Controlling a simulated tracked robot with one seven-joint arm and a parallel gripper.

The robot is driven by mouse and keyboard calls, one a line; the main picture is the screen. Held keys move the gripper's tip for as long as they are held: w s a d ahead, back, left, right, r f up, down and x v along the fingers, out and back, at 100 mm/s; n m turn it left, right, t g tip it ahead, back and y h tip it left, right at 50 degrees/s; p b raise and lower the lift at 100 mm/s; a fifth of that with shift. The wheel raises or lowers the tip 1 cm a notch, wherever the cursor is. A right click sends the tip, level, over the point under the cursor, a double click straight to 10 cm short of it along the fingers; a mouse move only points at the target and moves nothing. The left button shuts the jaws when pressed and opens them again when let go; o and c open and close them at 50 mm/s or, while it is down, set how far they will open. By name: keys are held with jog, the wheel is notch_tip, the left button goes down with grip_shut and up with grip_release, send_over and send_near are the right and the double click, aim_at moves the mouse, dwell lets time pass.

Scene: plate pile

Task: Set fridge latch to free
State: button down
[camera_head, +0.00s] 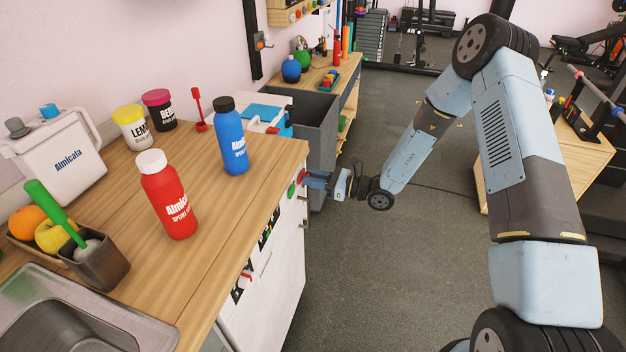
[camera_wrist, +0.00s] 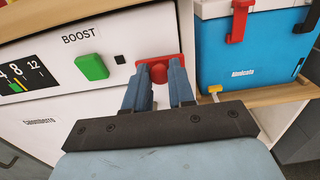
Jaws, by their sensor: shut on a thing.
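My gripper (camera_head: 310,180) reaches the right end of the white cabinet front under the wooden counter. In the wrist view its two blue fingers (camera_wrist: 159,82) are shut on a red latch (camera_wrist: 158,62) with a flat plate and a round knob. The latch sits on the white panel (camera_wrist: 120,38), just right of a green button (camera_wrist: 92,67) under the word BOOST. The fingers hide the sides of the knob, and any marking for its setting is not readable. In the head view the latch (camera_head: 302,175) shows as a small red spot at the cabinet's corner.
A black dial scale (camera_wrist: 22,78) is to the left. On the counter (camera_head: 110,215) stand a red bottle (camera_head: 170,203), a blue bottle (camera_head: 232,145) and jars. The floor (camera_head: 385,270) beside the cabinet is clear.

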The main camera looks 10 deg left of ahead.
jog(key=shift+w+d, duration=0.1)
jog(key=shift+w, duration=1.45)
jog(key=c, duration=0.9)
grip_release()
jog(key=shift+c, duration=0.2)
jog(key=s+d, duration=0.1)
jog(key=d, duration=1.2)
jog(key=shift+d, duration=0.4)
